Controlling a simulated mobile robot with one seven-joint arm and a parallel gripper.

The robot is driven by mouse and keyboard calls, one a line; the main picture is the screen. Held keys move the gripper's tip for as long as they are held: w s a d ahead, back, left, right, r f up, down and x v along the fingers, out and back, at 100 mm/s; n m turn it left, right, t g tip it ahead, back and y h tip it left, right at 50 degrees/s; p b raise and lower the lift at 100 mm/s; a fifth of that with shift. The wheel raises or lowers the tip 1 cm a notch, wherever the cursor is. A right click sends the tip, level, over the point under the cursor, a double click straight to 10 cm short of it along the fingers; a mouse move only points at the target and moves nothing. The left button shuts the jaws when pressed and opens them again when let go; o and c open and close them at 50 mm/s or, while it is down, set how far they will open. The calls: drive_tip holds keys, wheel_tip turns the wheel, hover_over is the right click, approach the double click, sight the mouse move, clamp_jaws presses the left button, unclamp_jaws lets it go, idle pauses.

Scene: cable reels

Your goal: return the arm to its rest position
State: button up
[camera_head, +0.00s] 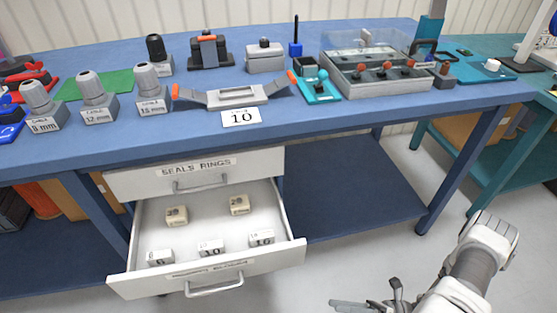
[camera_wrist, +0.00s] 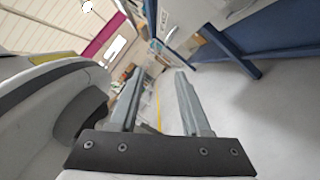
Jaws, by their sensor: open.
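My arm (camera_head: 470,265) shows at the bottom right of the head view, over the floor in front of the workbench. My gripper (camera_wrist: 160,85) is open and empty in the wrist view, its two fingers apart with floor between them. In the head view the gripper is partly cut off by the bottom edge. It is apart from the bench and to the right of the open drawer.
The blue workbench (camera_head: 190,120) carries cable glands, a 10-labelled holder (camera_head: 240,97) and a control box (camera_head: 385,70). An open drawer (camera_head: 220,275) with several small labelled blocks juts out below. A teal table (camera_head: 480,110) stands at right. Floor around my arm looks clear.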

drive_tip(key=w+d+r+n+g+h, duration=0.1)
drive_tip(key=w+r+n+g+h, duration=0.2)
drive_tip(key=r+n, duration=0.4)
drive_tip(key=w+d+r+n+g+h, duration=0.15)
drive_tip(key=r+n+h, duration=0.3)
drive_tip(key=r, duration=0.45)
drive_tip(key=w+r+n+g+h, duration=0.3)
drive_tip(key=r+n+h, duration=0.25)
drive_tip(key=r, duration=0.25)
drive_tip(key=s+a+r+n+t+h+p, duration=0.1)
drive_tip(key=r+p, duration=0.5)
drive_tip(key=r, duration=0.7)
drive_tip(key=s+a+r+n+t+h+p, duration=0.2)
drive_tip(key=r+n+t+p, duration=0.4)
drive_tip(key=r, duration=0.6)
drive_tip(key=s+a+r+n+t+h+p, duration=0.1)
drive_tip(key=s+r+n+t+h+p, duration=0.2)
drive_tip(key=r, duration=1)
drive_tip(key=n+t+h+p, duration=0.1)
drive_tip(key=n+p, duration=0.2)
drive_tip(key=p, duration=0.1)
drive_tip(key=shift+a+r+n, duration=0.3)
drive_tip(key=shift+a+n, duration=0.05)
drive_tip(key=shift+n, duration=0.05)
drive_tip(key=shift+a, duration=0.1)
